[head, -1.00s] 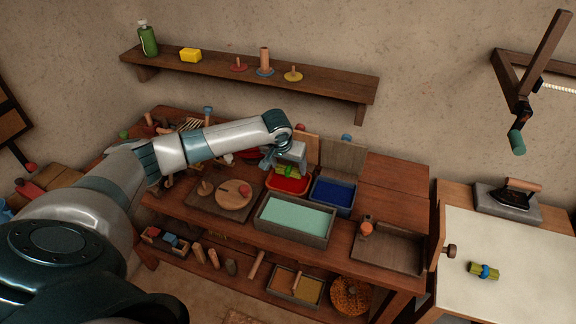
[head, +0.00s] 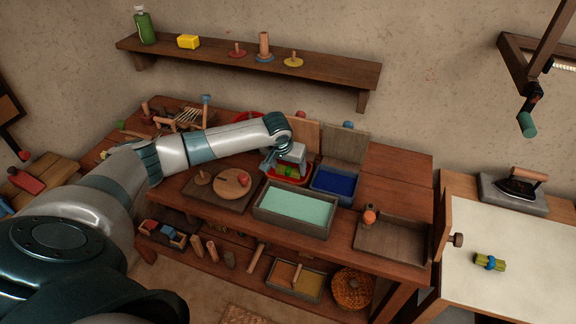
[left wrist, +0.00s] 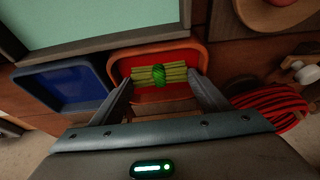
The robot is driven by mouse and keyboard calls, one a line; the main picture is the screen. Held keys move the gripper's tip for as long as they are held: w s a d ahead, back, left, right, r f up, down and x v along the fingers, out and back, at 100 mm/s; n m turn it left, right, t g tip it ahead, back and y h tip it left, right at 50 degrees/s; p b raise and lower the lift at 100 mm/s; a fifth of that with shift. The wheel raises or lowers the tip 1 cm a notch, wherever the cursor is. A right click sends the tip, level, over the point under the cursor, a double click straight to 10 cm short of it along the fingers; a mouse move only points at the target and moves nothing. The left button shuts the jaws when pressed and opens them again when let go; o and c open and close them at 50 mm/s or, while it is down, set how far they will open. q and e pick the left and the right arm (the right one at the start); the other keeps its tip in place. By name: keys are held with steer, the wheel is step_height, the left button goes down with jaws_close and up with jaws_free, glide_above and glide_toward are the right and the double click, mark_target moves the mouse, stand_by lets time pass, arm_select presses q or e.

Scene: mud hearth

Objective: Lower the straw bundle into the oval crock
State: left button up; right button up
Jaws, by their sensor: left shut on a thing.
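The straw bundle (head: 287,171), yellow-green with a green tie, is held in my left gripper (head: 288,168). In the left wrist view the bundle (left wrist: 159,75) lies lengthwise between the two fingertips (left wrist: 163,88), shut on its ends. A red container with rounded corners (head: 274,177), apparently the crock, is right below and around the bundle. In the left wrist view its red rim (left wrist: 201,58) frames the bundle. I cannot tell whether the bundle touches its floor. My right gripper is out of view.
A blue bin (head: 334,184) stands right of the red container, and a pale green tray (head: 295,207) stands in front. A wooden board with a disc (head: 233,182) is to the left. Upright boards (head: 344,145) stand behind. Another bundle, blue-tied (head: 490,262), lies on the right table.

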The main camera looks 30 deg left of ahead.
arm_select(q)
steer(key=o, duration=1.1)
steer(key=shift+r, duration=0.1)
steer(key=shift+r, duration=0.2)
steer(key=b+v, duration=0.3)
steer(key=v, duration=1.4)
steer(key=shift+s+f, duration=0.15)
steer(key=shift+s, duration=0.05)
steer(key=shift+s+d+f, duration=0.1)
